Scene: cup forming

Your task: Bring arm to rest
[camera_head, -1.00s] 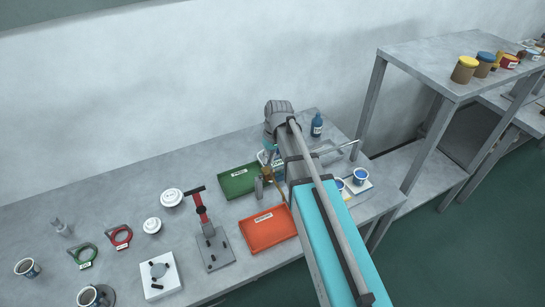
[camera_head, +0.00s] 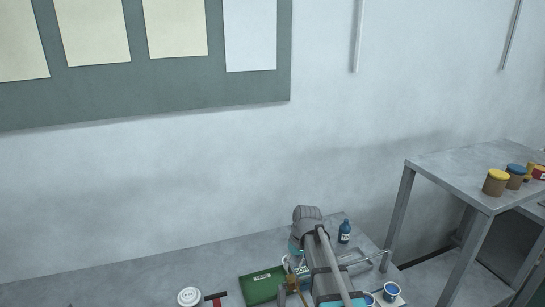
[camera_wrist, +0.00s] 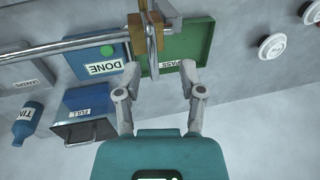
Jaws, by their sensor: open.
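My gripper (camera_wrist: 160,80) is open and empty in the wrist view, with its two grey fingers spread apart. Past its fingertips lie a green tray (camera_wrist: 195,45) labelled PASS and a blue panel (camera_wrist: 90,52) labelled DONE. A metal rod with a brass-coloured block (camera_wrist: 143,30) crosses in front of them. In the head view my arm reaches over the bench (camera_head: 130,285) at the bottom, and the gripper itself is hidden behind or below the arm. The green tray also shows there (camera_head: 262,287), just left of the arm.
A blue bottle (camera_head: 345,231) stands right of my arm, and a blue-topped cup (camera_head: 391,291) nearer the front. A grey shelf (camera_head: 450,165) with several lidded jars is at the right. A white round lid (camera_head: 189,297) lies left. A board with papers hangs on the wall (camera_head: 240,150).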

